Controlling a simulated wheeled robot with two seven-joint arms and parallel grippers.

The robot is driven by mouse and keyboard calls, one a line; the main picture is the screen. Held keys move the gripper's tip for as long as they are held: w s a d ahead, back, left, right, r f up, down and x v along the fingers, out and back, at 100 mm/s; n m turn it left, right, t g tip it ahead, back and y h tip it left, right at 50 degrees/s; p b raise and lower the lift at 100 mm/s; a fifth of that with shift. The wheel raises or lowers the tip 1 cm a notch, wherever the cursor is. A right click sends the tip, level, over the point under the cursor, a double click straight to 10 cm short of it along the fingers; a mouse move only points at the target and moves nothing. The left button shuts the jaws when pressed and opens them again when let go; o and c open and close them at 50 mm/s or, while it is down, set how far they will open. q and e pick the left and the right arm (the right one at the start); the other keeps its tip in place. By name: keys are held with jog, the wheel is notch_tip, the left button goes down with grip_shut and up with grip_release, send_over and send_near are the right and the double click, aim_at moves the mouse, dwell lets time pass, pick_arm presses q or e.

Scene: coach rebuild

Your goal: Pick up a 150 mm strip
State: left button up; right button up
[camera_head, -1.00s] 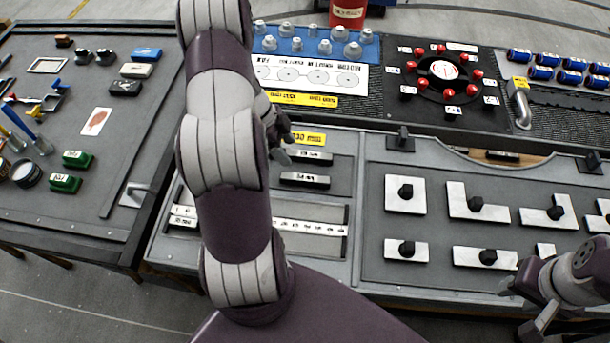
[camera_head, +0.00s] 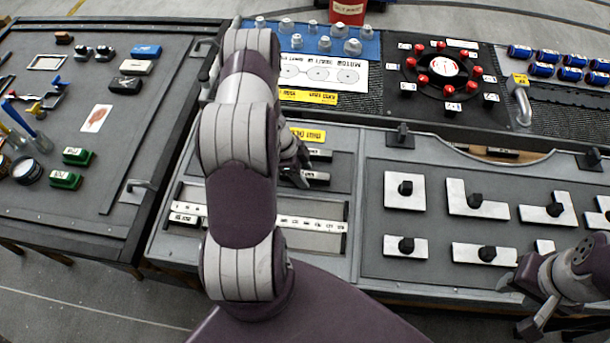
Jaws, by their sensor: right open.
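My left arm reaches across the tray from the bottom of the view. Its gripper (camera_head: 303,172) is over the upper left part of the grey tray, at two short dark bars with white labels. The nearer bar (camera_head: 318,178) is partly covered by the fingers; the farther bar (camera_head: 321,155) lies just behind. Their labels are too small to read, so I cannot tell whether either is the 150 mm strip. I cannot tell whether the fingers touch a bar. My right gripper (camera_head: 518,306) is open and empty at the lower right, beside the tray's front.
A long white marked scale (camera_head: 312,225) lies in a recess of the grey tray (camera_head: 357,250), partly behind my left arm. White plates with black knobs (camera_head: 405,190) fill the right section. A yellow label (camera_head: 308,134) is behind the bars. A dark table (camera_head: 75,215) stands left.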

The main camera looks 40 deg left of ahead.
pick_arm(q)
grip_shut()
